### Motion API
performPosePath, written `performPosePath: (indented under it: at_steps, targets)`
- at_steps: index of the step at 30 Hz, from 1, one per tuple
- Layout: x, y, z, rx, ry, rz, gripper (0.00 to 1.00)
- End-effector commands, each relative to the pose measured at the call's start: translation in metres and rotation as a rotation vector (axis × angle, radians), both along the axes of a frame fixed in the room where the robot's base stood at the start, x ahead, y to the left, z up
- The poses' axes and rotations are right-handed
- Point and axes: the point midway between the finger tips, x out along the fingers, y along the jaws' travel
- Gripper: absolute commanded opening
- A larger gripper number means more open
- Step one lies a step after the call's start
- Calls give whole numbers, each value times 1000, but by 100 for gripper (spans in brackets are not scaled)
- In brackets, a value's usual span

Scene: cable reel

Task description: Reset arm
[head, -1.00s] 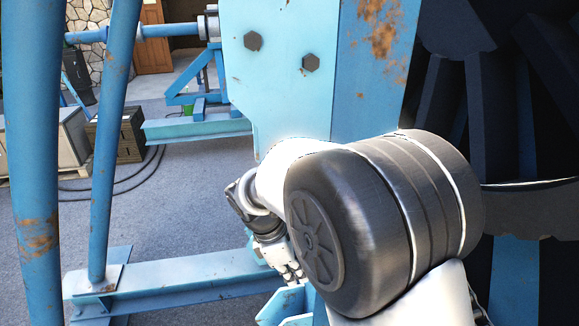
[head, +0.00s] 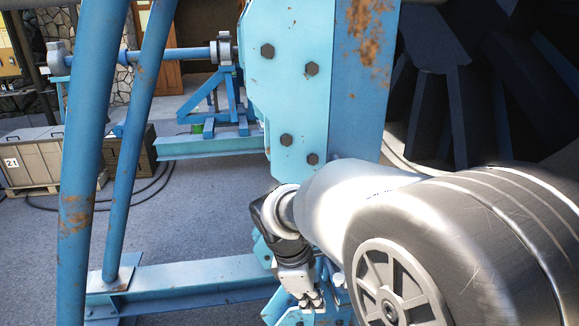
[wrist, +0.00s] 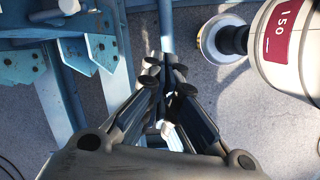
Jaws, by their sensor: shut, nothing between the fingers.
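My gripper (head: 312,301) shows low in the middle of the head view, pointing down in front of the blue steel frame (head: 290,110). It is shut and empty. In the wrist view my gripper (wrist: 165,72) also shows, with its fingers together above the grey floor. My arm's large grey joint and white link fill the lower right of the head view and partly hide the frame behind them.
Rusty blue posts (head: 85,165) stand at the left, on a blue floor beam (head: 190,280). A large dark reel (head: 470,90) is at the right. Blue brackets (wrist: 95,50) lie close left of the fingers. Crates (head: 35,160) stand farther back on open floor.

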Motion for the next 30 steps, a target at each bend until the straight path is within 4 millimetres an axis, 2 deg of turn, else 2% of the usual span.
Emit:
performPosePath:
  at_steps: [7,11,15,21,25,30]
  targets:
    - [-34,-31,8,95,-116,-272,0]
    - [-66,-53,6,173,-201,-490,0]
    - [-110,-74,-6,279,-299,-767,0]
    - [-166,-90,-36,426,-417,-1118,0]
    - [-187,-94,-53,495,-462,-1266,0]
    - [-197,-94,-60,533,-484,-1348,0]
